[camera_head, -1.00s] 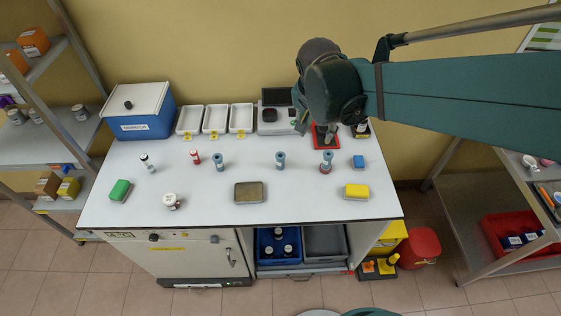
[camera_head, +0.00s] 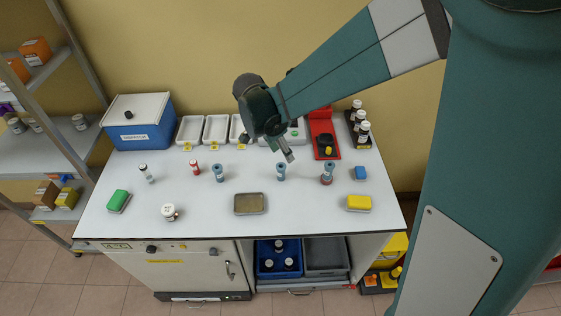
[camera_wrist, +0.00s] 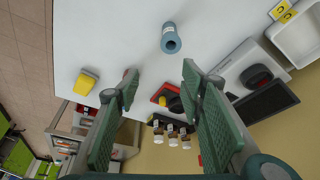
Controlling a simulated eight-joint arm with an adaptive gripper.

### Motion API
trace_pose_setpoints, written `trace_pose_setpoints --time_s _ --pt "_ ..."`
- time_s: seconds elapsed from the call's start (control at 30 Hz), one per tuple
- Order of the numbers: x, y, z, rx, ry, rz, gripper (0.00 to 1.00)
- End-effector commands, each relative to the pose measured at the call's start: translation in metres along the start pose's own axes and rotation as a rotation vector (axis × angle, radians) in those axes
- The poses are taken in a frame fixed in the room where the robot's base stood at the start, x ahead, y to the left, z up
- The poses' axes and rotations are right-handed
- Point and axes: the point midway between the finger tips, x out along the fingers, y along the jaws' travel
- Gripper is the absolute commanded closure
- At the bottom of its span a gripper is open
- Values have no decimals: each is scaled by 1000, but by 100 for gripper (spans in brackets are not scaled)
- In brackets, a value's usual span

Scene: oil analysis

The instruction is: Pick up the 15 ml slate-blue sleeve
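Three slate-blue sleeves stand upright on the white bench: a left one (camera_head: 218,173), a middle one (camera_head: 281,172) and a right one (camera_head: 327,174) with a reddish lower part. Their size markings are too small to read. My gripper (camera_head: 289,155) is above the bench, just behind and above the middle sleeve, apart from it. In the wrist view one slate-blue sleeve (camera_wrist: 170,38), apparently the middle one, shows its round open top beyond the fingertips. My gripper (camera_wrist: 158,72) is open and empty there. The left finger partly hides a reddish object.
A red-capped vial (camera_head: 195,167), a white-capped vial (camera_head: 147,173) and a metal tin (camera_head: 250,204) stand nearby. A yellow sponge (camera_head: 359,203) and a blue block (camera_head: 360,173) lie right. A red stand (camera_head: 322,130) and bottle rack (camera_head: 360,141) are behind.

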Motion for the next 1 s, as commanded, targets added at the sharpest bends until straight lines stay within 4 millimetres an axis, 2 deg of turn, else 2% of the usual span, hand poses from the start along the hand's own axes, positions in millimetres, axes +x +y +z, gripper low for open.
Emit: trace_pose_setpoints --time_s 0.1,0.33,0.8,1.0 --pt "14 -12 14 42 13 18 61" --pt "30 -23 29 100 32 41 61" --pt "33 -24 31 113 36 45 61" --pt "44 -24 31 113 36 45 61"
